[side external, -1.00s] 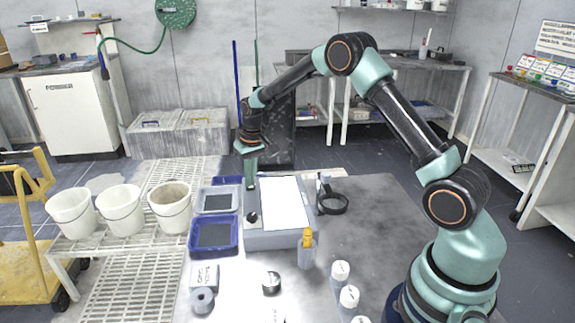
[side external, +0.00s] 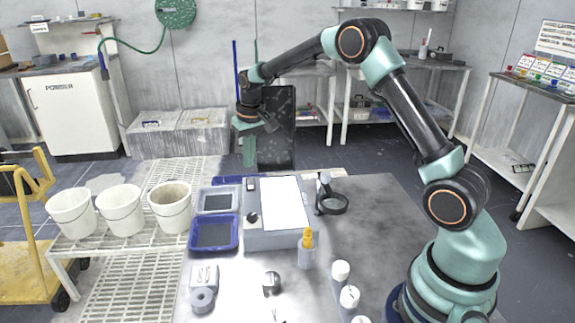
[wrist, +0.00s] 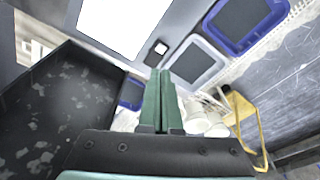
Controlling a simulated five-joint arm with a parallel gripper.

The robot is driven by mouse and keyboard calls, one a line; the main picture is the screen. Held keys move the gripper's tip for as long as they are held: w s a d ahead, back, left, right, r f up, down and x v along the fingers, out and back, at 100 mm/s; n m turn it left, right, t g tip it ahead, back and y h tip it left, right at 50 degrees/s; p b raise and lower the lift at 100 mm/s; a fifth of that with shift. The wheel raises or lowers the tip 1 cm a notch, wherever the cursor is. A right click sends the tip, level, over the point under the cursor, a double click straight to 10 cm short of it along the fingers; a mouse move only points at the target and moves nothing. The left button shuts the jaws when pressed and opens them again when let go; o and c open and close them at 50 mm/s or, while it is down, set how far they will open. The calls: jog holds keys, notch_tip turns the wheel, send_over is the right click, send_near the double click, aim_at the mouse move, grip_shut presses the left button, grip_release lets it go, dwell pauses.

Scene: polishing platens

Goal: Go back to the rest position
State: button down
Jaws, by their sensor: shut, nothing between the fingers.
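My gripper (side external: 248,155) is shut and empty. In the side external view it hangs in the air above the far left edge of the grey light box (side external: 285,238), pointing down and clear of it. In the wrist view the two green fingers of my gripper (wrist: 159,85) lie together with nothing between them. The bright white panel of the light box (wrist: 122,22) shows at the top of the wrist view.
Blue trays (side external: 213,234) stand left of the box. A black ring stand (side external: 332,203), an orange-capped bottle (side external: 307,250) and white-capped bottles (side external: 341,271) stand on the table. White buckets (side external: 120,210) stand on a rack. A dark speckled panel (side external: 276,125) stands behind my gripper.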

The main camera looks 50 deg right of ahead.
jog(key=shift+r, duration=0.4)
jog(key=s+a+r+n+t, duration=0.15)
jog(key=s+a+r, duration=0.35)
jog(key=s+r, duration=0.65)
jog(key=s+a+n+t, duration=0.1)
jog(key=s+a, duration=0.3)
jog(key=s, duration=0.9)
jog(key=shift+a+t, duration=0.15)
jog(key=shift+t, duration=0.5)
